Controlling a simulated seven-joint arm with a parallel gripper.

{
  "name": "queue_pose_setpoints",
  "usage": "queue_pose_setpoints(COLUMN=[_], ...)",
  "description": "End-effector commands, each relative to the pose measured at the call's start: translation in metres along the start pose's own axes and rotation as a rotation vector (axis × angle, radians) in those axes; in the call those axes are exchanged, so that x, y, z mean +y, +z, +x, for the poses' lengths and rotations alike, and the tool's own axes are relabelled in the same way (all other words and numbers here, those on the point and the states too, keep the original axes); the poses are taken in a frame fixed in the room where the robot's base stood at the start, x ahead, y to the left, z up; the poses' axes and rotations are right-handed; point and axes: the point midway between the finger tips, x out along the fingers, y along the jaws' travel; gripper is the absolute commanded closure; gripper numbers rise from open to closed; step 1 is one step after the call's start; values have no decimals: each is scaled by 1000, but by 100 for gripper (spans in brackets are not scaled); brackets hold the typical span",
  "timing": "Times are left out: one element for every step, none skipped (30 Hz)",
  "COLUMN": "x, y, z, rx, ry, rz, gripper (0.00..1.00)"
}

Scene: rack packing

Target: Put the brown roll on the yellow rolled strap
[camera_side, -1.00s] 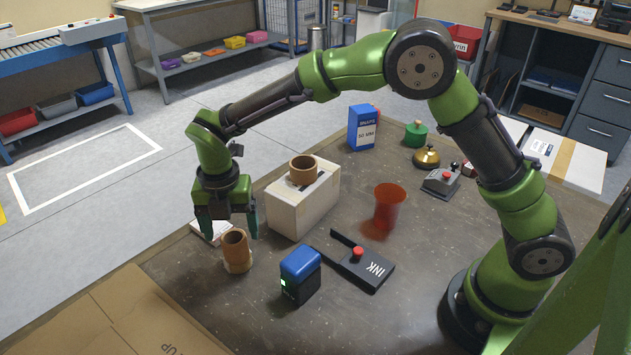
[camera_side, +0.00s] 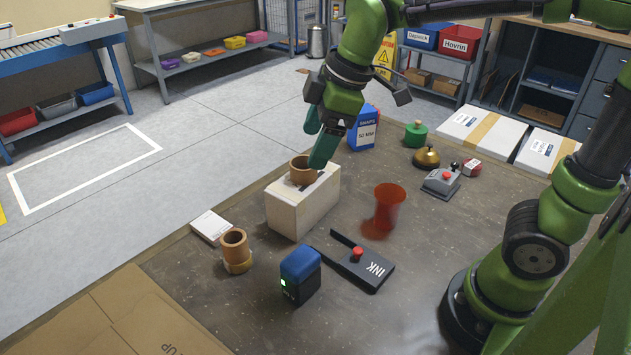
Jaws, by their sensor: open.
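A brown roll (camera_side: 236,243) stands on a tan-yellow ring (camera_side: 238,267) at the table's left, which looks like the yellow rolled strap. The roll looks upright, resting on the ring's top. A second brown roll (camera_side: 301,172) stands on top of a pale box (camera_side: 303,206). My gripper (camera_side: 315,142) is open, just above and right of the roll on the box, its fingers tilted. One fingertip overlaps that roll's upper right edge in the picture; I cannot tell whether they touch. My gripper is well away from the roll on the ring.
A white card box (camera_side: 210,226) lies behind the stacked roll. A blue-topped stamp (camera_side: 300,275), a black INK pad (camera_side: 362,265) and a red cup (camera_side: 388,207) stand nearby. A blue box (camera_side: 363,130) is behind my gripper. Cardboard (camera_side: 140,320) covers the front left.

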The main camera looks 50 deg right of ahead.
Motion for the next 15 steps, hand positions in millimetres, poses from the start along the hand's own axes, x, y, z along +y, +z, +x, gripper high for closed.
queue_pose_setpoints(x=[-4, -7, -11, -14, -17, -21, -24, -27, -30, -32, -34, -35, -36, -37, -37], y=[20, 30, 43, 52, 61, 71, 78, 83, 90, 94, 98, 102, 104, 105, 106], z=[-13, -17, -22, -25, -27, -28, -29, -30, -29, -29, -29, -28, -28, -28, -27], rx=[45, 69, 103, 129, 154, 186, 208, 229, 253, 269, 282, 297, 305, 311, 316], ry=[31, 43, 55, 62, 68, 71, 73, 74, 72, 72, 69, 66, 65, 64, 63], rz=[179, 286, 425, 525, 618, 733, 811, 880, 963, 1014, 1059, 1105, 1132, 1152, 1170], gripper=[20, 20, 20, 20, 20, 20, 20, 20, 20, 20, 20, 20, 20, 20, 20])
